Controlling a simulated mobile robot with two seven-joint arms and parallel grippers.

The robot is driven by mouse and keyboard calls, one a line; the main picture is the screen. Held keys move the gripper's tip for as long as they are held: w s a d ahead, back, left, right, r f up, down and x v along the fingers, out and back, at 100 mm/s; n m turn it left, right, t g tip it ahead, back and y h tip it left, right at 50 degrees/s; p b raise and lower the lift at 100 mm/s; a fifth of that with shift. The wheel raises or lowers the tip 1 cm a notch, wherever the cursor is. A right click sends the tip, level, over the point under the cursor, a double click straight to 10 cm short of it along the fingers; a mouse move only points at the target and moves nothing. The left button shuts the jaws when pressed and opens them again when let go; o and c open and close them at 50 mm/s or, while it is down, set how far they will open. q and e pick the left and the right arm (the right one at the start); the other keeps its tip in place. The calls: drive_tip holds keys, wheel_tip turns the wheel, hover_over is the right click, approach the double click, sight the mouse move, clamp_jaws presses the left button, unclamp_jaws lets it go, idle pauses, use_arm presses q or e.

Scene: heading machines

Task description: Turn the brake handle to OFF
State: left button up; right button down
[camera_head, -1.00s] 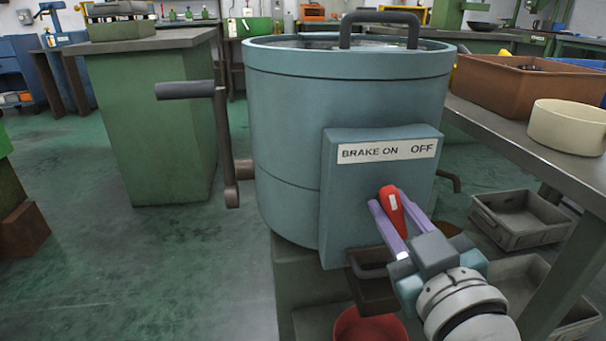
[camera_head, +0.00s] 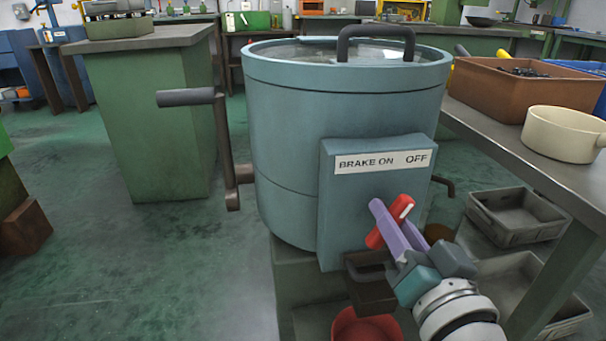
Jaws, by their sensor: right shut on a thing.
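The red brake handle (camera_head: 402,207) is on the front box (camera_head: 340,205) of the blue-grey drum (camera_head: 290,120), below a white label (camera_head: 385,161) reading "BRAKE ON" at left and "OFF" at right. The handle is tilted, its upper end with a white mark leaning to the right, toward the OFF side. My right gripper (camera_head: 384,216) comes in from the lower right. Its purple fingers are shut on the handle, one across its middle, and they hide part of it. My left gripper is not in view.
A crank (camera_head: 225,150) sticks out on the drum's left. A brown tray (camera_head: 370,290) and a red bucket (camera_head: 365,325) are below the box. A bench (camera_head: 490,135) with a brown crate (camera_head: 500,90) and a cream pot (camera_head: 562,135) stands at right.

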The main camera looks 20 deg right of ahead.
drive_tip(key=shift+m, duration=0.6)
drive_tip(key=c, duration=0.7)
unclamp_jaws()
drive_tip(key=p+v, duration=0.2)
drive_tip(key=v, duration=0.8)
drive_tip(key=shift+d, duration=0.15)
